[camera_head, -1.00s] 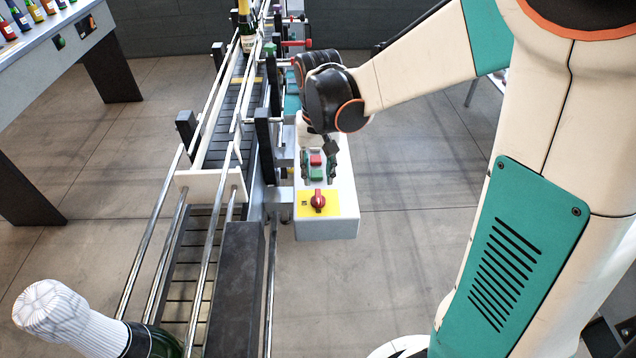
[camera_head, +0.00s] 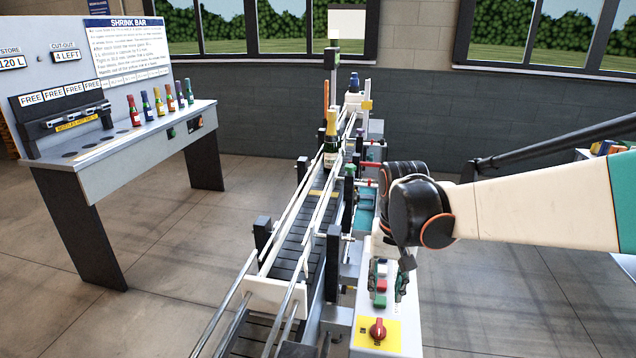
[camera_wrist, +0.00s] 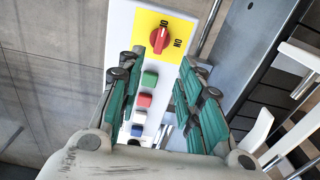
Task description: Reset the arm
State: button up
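My gripper (camera_head: 388,285) hangs fingers down above the white control box (camera_head: 408,330) beside the conveyor. In the wrist view my gripper (camera_wrist: 160,95) has its two green-padded fingers apart, with nothing between them. The box carries a red rotary switch (camera_head: 377,329) on a yellow plate, which also shows in the wrist view (camera_wrist: 158,40). Below it in the wrist view are a green button (camera_wrist: 150,78), a red button (camera_wrist: 144,99), a white button (camera_wrist: 139,117) and a blue one (camera_wrist: 136,130). I cannot tell whether a finger touches the box.
The conveyor (camera_head: 303,240) runs away from me, with side rails and a gold-topped bottle (camera_head: 332,140) standing on it. A bench (camera_head: 110,150) at left holds several small coloured bottles and a SHRINK BAR sign (camera_head: 128,47). Floor is open between bench and conveyor.

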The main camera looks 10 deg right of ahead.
jog(key=s+r+n+t, duration=0.1)
jog(key=s+r+t, duration=0.1)
jog(key=s, duration=0.5)
jog(key=s+r+n+t, duration=0.2)
jog(key=s+t, duration=0.3)
jog(key=s, duration=0.3)
jog(key=shift+r, duration=0.75)
dwell(0.8)
